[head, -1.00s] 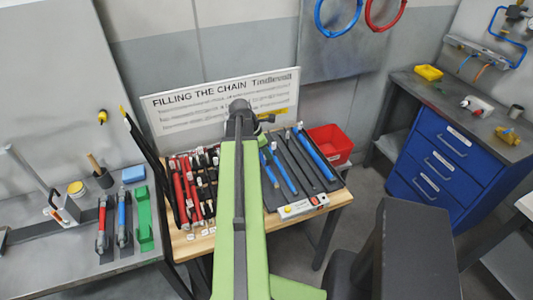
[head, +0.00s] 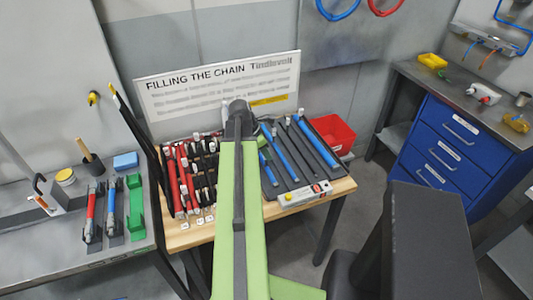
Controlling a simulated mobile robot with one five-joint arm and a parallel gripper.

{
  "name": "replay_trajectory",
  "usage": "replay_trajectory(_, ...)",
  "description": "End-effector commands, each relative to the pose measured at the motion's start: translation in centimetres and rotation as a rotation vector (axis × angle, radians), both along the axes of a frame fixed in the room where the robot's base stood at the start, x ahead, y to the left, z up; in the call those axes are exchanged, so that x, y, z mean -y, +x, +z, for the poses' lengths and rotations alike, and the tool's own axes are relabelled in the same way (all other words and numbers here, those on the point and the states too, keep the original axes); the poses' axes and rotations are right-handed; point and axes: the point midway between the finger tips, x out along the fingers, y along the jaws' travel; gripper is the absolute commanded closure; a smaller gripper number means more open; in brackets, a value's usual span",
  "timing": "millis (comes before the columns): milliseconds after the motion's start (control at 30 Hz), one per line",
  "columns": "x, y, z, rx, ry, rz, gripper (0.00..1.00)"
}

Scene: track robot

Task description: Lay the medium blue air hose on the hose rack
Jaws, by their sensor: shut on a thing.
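The hose rack (head: 271,190) is a dark slotted tray on the right part of the wooden-topped table, seen in the head view. Blue hoses of different lengths lie along its slots: a short one (head: 267,172) at the left, a middle-length one (head: 286,164) beside it and a long one (head: 318,147) at the right. Dark slots or strips show between the last two. My green arm reaches forward up the middle of the view, left of the rack. My gripper is hidden behind the arm's far end, so what it holds cannot be seen.
Red and black hoses (head: 179,182) lie left of my arm. A sign board (head: 220,88) stands behind the table, and a red bin (head: 334,133) at its back right. A grey bench (head: 75,253) is at left, a blue drawer cabinet (head: 450,150) at right, with open floor between.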

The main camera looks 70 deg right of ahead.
Motion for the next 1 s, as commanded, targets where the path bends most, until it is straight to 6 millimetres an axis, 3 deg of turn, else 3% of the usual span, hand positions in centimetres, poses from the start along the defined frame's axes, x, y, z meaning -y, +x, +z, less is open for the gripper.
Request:
replay_trajectory(100, 0.0, 0.0, -0.9, 0.000, 0.000, 0.000, 1.00)
replay_trajectory(400, 0.0, 0.0, -0.9, 0.000, 0.000, 0.000, 1.00)
replay_trajectory(433, 0.0, 0.0, -0.9, 0.000, 0.000, 0.000, 0.85)
replay_trajectory(600, 0.0, 0.0, -0.9, 0.000, 0.000, 0.000, 0.64)
replay_trajectory(867, 0.0, 0.0, -0.9, 0.000, 0.000, 0.000, 0.64)
replay_trajectory(1000, -0.2, 0.2, 0.3, 0.000, 0.000, 0.001, 0.64)
